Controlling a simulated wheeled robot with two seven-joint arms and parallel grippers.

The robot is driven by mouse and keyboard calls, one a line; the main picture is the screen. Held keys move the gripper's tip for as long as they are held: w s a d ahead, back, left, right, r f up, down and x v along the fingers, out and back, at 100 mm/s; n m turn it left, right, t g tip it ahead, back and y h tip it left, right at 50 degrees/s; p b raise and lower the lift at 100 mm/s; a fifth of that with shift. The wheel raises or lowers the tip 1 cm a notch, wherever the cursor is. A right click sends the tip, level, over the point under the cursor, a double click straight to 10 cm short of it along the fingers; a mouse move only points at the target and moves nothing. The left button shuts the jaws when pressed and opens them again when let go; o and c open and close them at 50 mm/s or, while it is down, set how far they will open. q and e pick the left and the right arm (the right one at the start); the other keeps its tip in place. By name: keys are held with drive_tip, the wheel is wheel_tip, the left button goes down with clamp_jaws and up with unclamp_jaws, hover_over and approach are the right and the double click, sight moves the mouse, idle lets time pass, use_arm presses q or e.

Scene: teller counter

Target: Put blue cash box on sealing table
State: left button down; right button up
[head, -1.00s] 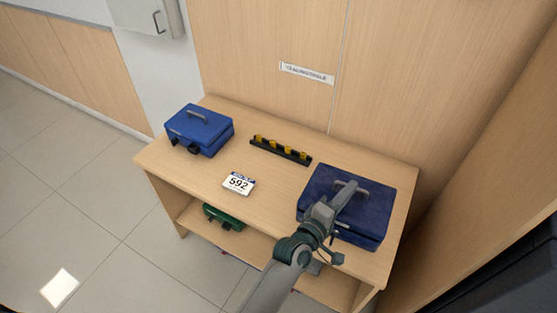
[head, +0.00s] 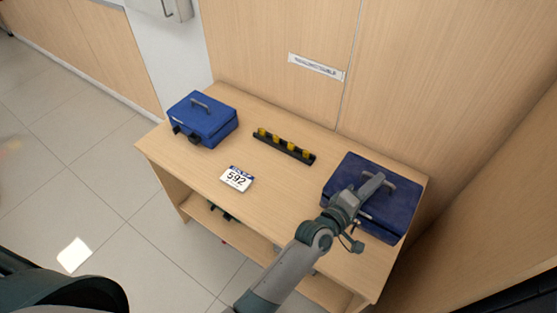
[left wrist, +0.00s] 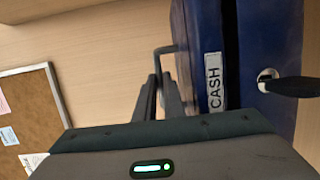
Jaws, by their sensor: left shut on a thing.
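A dark blue cash box (head: 342,180) is at the right end of the wooden table (head: 273,210). Its lid handle is in my left gripper (head: 372,186), which is shut on it. In the left wrist view the fingers (left wrist: 160,98) close around the grey handle, beside the box's face (left wrist: 255,50) with a CASH label (left wrist: 214,80) and a key in its lock. I cannot tell whether the box touches the tabletop. A second, brighter blue box (head: 203,120) stands at the table's left end, its handle free. My right gripper is not in view.
A black strip with several yellow knobs (head: 284,147) lies at the back middle of the table. A white card reading 592 (head: 237,179) lies in front of it. A wood panel wall with a sign (head: 316,67) stands behind. Tabletop between card and gripped box is clear.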

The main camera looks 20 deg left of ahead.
sight(329, 188)
use_arm(q)
drive_tip(key=shift+w+r, duration=0.15)
drive_tip(key=shift+r, duration=0.15)
drive_tip(key=shift+a+f, duration=0.25)
drive_tip(key=shift+a, duration=0.05)
drive_tip(key=a+f+b, duration=0.2)
drive_tip(key=a, duration=0.1)
drive_tip(key=a+f+b, duration=0.2)
drive_tip(key=a, duration=0.1)
drive_tip(key=a+f+b, duration=0.2)
drive_tip(key=a+b, duration=0.1)
drive_tip(key=a, duration=0.1)
drive_tip(key=shift+a+f, duration=0.2)
drive_tip(key=shift+a, duration=0.35)
drive_tip(key=shift+f+b, duration=0.15)
drive_tip(key=shift+b, duration=0.2)
drive_tip(key=shift+f+b, duration=1.9)
